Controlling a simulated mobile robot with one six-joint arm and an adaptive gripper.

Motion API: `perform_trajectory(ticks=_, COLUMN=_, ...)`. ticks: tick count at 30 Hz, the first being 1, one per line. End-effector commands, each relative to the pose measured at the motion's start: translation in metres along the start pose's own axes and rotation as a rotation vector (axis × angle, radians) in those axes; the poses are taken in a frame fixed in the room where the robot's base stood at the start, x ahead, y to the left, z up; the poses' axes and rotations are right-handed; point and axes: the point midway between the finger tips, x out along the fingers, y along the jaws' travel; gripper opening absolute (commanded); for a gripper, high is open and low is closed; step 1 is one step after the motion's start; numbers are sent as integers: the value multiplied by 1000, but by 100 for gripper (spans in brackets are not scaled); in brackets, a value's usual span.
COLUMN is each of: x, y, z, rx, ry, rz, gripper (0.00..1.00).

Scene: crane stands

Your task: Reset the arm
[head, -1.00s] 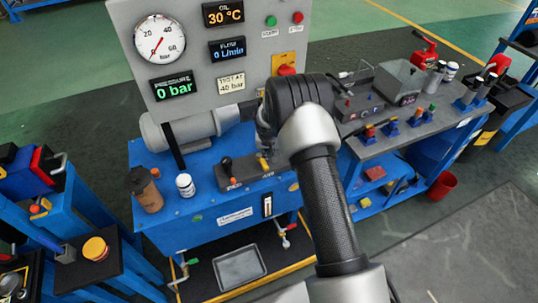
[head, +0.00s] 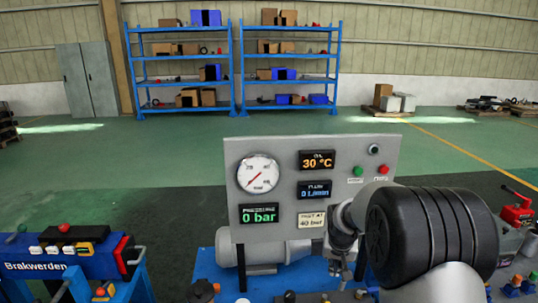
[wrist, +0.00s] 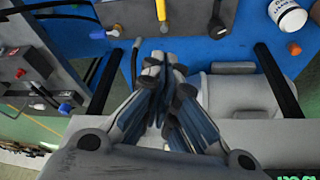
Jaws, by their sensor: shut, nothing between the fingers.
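My gripper (wrist: 163,70) is shut and empty in the wrist view, its fingers together above the blue bench top (wrist: 210,35). In the head view my gripper (head: 340,250) hangs in front of the grey gauge panel (head: 250,158), near its lower right part, with its tips hard to make out. My arm covers the panel's lower right corner. The panel shows a round dial (head: 258,174), 0 bar and 30 °C.
Levers (wrist: 160,12) and a white bottle (wrist: 287,17) on the bench are close by in the wrist view. A blue stand (head: 70,262) is at left. Shelves (head: 187,83) and a grey cabinet (head: 88,80) stand far back; green floor between is clear.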

Motion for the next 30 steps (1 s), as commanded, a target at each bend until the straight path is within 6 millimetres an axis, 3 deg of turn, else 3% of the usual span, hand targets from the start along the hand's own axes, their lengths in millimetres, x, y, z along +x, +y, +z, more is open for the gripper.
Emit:
perform_trajectory(ticks=1, x=-33, y=0, z=5, rx=-9, ry=10, rz=-5, gripper=0)
perform_trajectory(ticks=6, x=-122, y=4, z=41, rx=-51, ry=19, rz=-18, gripper=0)
perform_trajectory(ticks=11, x=-192, y=11, z=90, rx=-93, ry=28, rz=-34, gripper=0)
perform_trajectory(ticks=15, x=-238, y=18, z=143, rx=-130, ry=36, rz=-50, gripper=0)
perform_trajectory(ticks=19, x=-268, y=26, z=197, rx=-167, ry=44, rz=-68, gripper=0)
perform_trajectory(ticks=24, x=-286, y=34, z=258, rx=-208, ry=52, rz=-89, gripper=0)
perform_trajectory(ticks=30, x=-289, y=39, z=295, rx=-236, ry=55, rz=-102, gripper=0)
